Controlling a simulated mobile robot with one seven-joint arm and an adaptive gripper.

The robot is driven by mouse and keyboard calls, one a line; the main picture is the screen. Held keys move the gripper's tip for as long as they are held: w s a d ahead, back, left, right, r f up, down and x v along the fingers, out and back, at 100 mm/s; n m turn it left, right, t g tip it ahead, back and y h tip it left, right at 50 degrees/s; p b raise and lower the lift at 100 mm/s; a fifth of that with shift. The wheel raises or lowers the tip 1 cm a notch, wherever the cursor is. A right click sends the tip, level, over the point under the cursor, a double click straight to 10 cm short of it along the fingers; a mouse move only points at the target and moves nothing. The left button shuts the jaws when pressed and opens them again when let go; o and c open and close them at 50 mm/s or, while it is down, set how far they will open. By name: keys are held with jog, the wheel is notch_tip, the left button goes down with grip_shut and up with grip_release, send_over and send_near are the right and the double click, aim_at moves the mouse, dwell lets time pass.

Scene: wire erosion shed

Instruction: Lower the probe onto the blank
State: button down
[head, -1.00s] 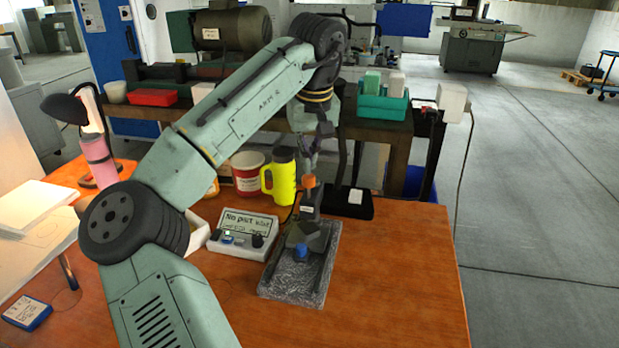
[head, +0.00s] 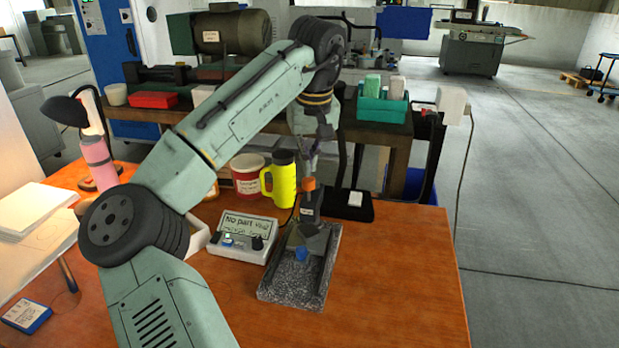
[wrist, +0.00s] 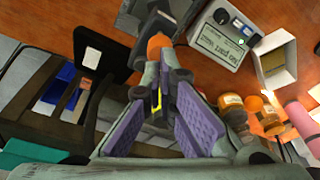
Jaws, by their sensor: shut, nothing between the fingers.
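A measuring stand with a speckled grey stone base (head: 284,287) stands on the orange bench. Its dark upright part (head: 310,204) carries an orange knob (head: 308,184) at the top; the knob also shows in the wrist view (wrist: 158,43). A small blue piece (head: 302,254) sits low on the stand, over the base; I cannot tell whether the probe tip touches it. My gripper (head: 309,172) is above the knob, its purple-padded fingers (wrist: 160,80) closed together and empty. The fingertips are at or very close to the knob; contact is unclear.
A display box (head: 243,236) reading "No part" stands left of the stand, beside an open white box (wrist: 275,62). A yellow flask (head: 280,180) and a red-and-white tub (head: 247,175) are behind. A black pad (head: 347,205) lies back right. The bench's front right is clear.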

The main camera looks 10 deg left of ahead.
jog(key=shift+f+b, duration=0.65)
jog(key=shift+f, duration=0.55)
jog(key=shift+r, duration=0.1)
notch_tip(320, 180, up, 7)
jog(key=p, duration=0.7)
dwell(0.5)
